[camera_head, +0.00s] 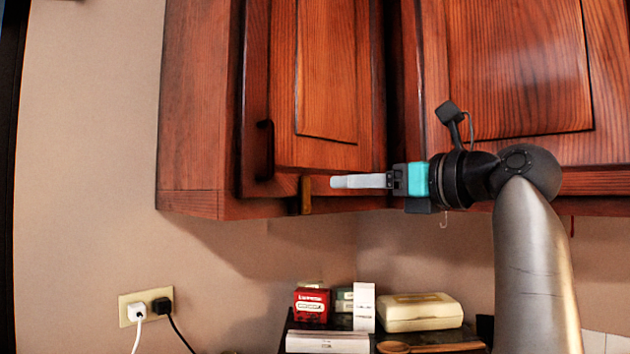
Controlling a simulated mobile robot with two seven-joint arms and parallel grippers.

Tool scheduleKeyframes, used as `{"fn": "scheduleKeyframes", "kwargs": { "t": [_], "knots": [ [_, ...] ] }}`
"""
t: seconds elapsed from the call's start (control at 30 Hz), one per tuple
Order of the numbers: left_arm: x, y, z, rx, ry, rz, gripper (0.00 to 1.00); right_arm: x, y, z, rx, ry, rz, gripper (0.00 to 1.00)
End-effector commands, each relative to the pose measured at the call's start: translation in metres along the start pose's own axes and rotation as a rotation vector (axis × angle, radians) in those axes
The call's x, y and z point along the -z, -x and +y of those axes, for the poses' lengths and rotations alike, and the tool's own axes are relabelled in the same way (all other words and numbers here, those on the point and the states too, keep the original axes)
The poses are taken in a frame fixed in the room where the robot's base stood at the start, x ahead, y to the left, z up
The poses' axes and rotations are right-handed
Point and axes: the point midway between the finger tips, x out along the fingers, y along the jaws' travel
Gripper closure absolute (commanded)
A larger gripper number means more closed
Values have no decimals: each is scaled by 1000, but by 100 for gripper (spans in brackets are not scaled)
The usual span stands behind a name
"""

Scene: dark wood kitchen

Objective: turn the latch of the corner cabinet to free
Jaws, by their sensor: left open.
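The corner cabinet (326,70) hangs on the wall in the left middle of the head view, its reddish wood door closed. A small upright brass-coloured latch (306,195) sits at the door's bottom edge and crosses down over the lower frame. My left gripper (335,182) points left, its grey fingers seen side-on just right of the latch, with a small gap in the picture. It is open and holds nothing. Whether its tips are level in depth with the latch is hard to tell. My right gripper is not in view.
A dark vertical handle (265,150) is on the same door, left of the latch. Another cabinet (520,70) hangs at right, behind my arm. Below are a red box (312,305), a cream case (420,311) and a wooden spoon (430,347). The wall at left is bare above an outlet (146,306).

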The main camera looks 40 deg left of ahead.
Motion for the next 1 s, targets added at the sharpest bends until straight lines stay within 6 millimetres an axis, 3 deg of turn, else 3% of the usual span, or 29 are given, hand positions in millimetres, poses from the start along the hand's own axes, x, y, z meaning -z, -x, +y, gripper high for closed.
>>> {"fn": "scheduleKeyframes", "kwargs": {
  "t": [0.2, 0.4, 0.6, 0.87, 1.0],
  "knots": [
    [-1, -49, 1, -6, -2, -2, 49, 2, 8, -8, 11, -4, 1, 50],
    [-1, -78, 1, -4, -2, -3, 49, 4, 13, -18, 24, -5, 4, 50],
    [0, -90, 1, -2, -1, -1, 49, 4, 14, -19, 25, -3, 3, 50],
    [0, -91, 0, -1, -1, -2, 49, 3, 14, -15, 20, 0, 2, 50],
    [0, -90, 0, -1, -1, -2, 64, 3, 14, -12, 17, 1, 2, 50]
  ]
}}
